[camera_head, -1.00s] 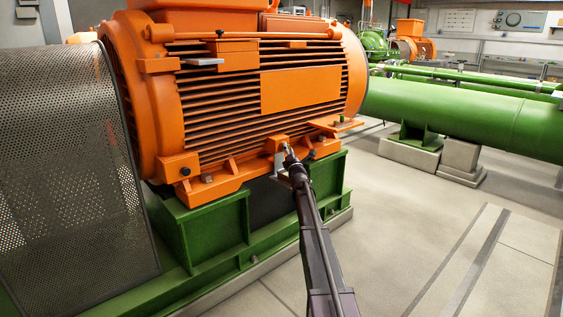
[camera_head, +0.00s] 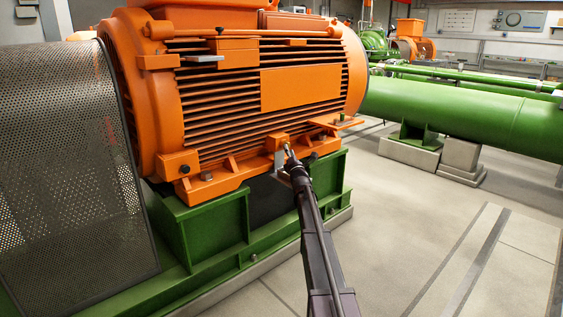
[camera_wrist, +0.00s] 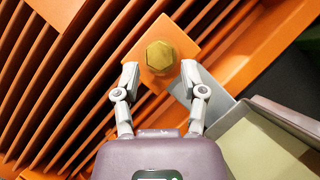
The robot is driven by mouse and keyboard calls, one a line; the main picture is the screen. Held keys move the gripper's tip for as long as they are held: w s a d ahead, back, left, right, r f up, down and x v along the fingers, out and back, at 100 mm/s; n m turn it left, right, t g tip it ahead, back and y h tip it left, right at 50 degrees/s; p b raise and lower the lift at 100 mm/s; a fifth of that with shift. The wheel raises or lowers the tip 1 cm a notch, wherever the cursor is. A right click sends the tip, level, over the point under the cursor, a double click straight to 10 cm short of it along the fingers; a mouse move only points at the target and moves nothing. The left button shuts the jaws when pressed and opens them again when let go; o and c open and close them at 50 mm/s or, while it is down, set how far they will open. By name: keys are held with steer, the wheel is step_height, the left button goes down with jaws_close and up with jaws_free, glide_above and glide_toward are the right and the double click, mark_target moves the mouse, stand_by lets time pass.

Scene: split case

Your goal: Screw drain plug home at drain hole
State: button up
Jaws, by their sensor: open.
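The drain plug, a brass hex head (camera_wrist: 161,56), sits against an orange square boss (camera_wrist: 185,42) on the motor's lower side in the wrist view. Whether it is fully seated cannot be told; the hole behind it is hidden. My gripper (camera_wrist: 160,76) is open, its two grey fingertips apart at either side of and just below the plug head, not closed on it. In the head view my gripper (camera_head: 288,152) is at the small boss on the lower front of the orange motor (camera_head: 300,88), and the plug is too small to make out.
Cooling fins (camera_wrist: 60,75) run beside the boss. A grey plate (camera_wrist: 207,98) lies close by the right finger. The green base (camera_head: 222,222) stands below the motor, and a perforated guard (camera_head: 70,170) stands left. The floor (camera_head: 430,240) at right is clear.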

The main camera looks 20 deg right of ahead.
steer(key=b+v, duration=0.1)
steer(key=v, duration=0.3)
steer(key=shift+s+f+b, duration=0.15)
steer(key=shift+s+b, duration=0.15)
steer(key=shift+s, duration=0.05)
stand_by(0.5)
